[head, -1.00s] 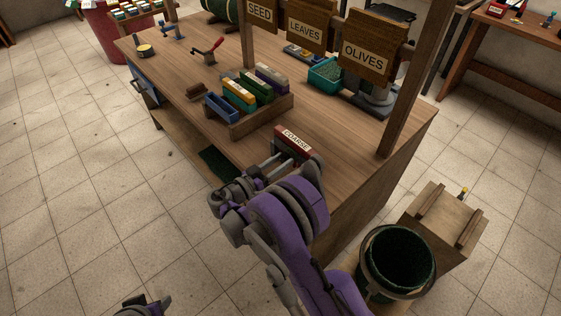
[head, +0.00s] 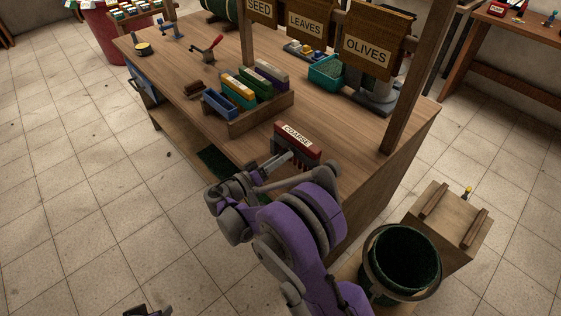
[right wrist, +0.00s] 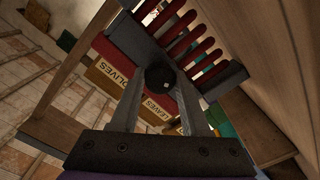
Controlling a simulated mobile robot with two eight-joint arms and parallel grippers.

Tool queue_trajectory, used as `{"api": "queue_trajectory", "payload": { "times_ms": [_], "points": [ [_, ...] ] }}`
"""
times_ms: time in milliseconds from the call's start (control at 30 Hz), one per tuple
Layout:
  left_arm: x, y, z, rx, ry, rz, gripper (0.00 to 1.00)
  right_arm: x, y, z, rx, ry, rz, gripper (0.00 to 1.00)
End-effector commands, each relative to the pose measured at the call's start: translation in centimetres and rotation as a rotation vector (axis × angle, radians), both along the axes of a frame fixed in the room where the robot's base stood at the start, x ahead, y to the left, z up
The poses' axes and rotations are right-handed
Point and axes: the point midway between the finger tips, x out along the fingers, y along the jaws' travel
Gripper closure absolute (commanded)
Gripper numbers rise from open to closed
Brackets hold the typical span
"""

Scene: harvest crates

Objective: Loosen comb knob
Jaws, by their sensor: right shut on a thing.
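The comb (head: 298,140) has a red body labelled COARSE and stands at the front edge of the wooden bench (head: 340,170). In the right wrist view the comb's grey bar and red tines (right wrist: 187,45) fill the top. A round black knob (right wrist: 160,78) with a small light mark sits in front of the bar. My right gripper (right wrist: 160,92) is shut on the knob, one finger on each side. In the head view my right gripper (head: 290,160) reaches the comb's near side, and the knob is hidden. My left gripper (head: 148,311) shows only partly at the bottom edge.
A wooden tray (head: 262,117) with several coloured blocks stands left of the comb. A wooden post (head: 410,90) and hanging signs, including OLIVES (head: 366,50), rise behind. A dark green bucket (head: 403,260) stands right of my arm.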

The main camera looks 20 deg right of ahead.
Motion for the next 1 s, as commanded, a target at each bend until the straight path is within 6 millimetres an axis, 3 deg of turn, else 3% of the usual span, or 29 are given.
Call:
{"api": "queue_trajectory", "payload": {
  "times_ms": [400,1000],
  "points": [
    [-0.4,0.0,-2.7,0.0,0.009,0.0,0.5,0.0,0.0,-0.1,-0.13,0.372,0.0,1.0],
    [-0.5,0.0,-5.0,0.0,0.016,0.0,0.5,0.0,-0.1,0.0,-0.305,0.871,-0.001,1.0]
  ]
}}
